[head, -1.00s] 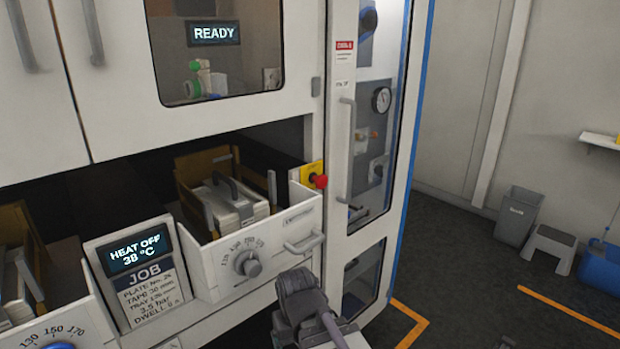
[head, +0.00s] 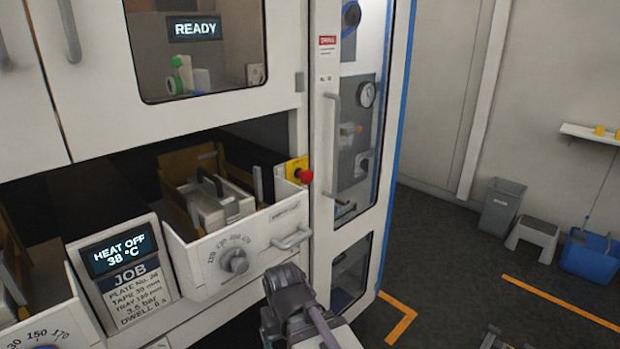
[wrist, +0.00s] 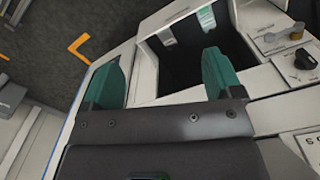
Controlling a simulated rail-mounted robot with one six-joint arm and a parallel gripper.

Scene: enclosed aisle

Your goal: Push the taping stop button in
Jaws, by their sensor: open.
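The red stop button (head: 306,176) sticks out from a yellow plate (head: 293,167) on the machine front, beside the right end of the open drawer. A red-topped label (head: 327,41) is on the glass door frame above and to its right. In the wrist view my gripper (wrist: 160,82) is open, with two green fingers apart and nothing between them. The red button cannot be made out in the wrist view. In the head view my dark arm shows at the bottom, below and apart from the button; the fingertips cannot be made out there.
An open white drawer (head: 205,262) with a knob (head: 234,260) and a handle (head: 291,237) juts out left of the button. A tall glass door (head: 358,120) is to the right. A job display (head: 122,268) stands at lower left.

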